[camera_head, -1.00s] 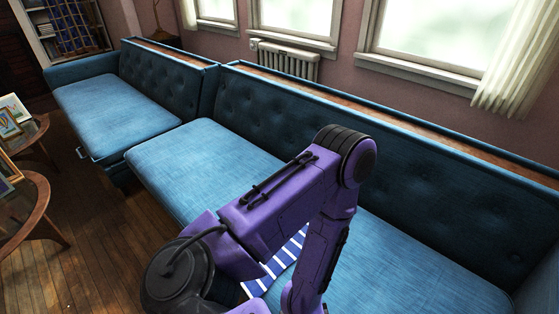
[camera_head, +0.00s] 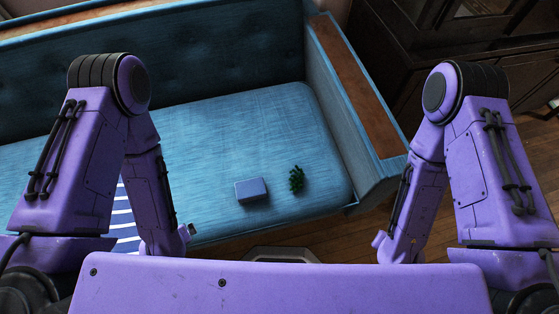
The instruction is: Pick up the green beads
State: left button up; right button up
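The green beads (camera_head: 297,179) lie in a small dark green heap on the blue sofa seat, near its front edge and right end. Both of my purple arms are in view, bent down at either side of the picture. My grippers are not visible; the lower ends of the arms are cut off behind my own purple body at the bottom. Neither arm touches the beads.
A small blue box (camera_head: 251,190) lies on the sofa seat (camera_head: 240,125) just left of the beads. A blue and white striped cloth (camera_head: 123,222) is partly hidden behind my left arm. A wood-topped armrest (camera_head: 340,85) bounds the seat at right. Dark cabinets (camera_head: 440,45) stand beyond it.

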aim_at(296, 180)
jog(key=u, duration=1.2)
jog(key=k, duration=0.9)
jog(key=z, duration=1.65)
jog(key=i, duration=0.5)
jog(key=z, duration=0.05)
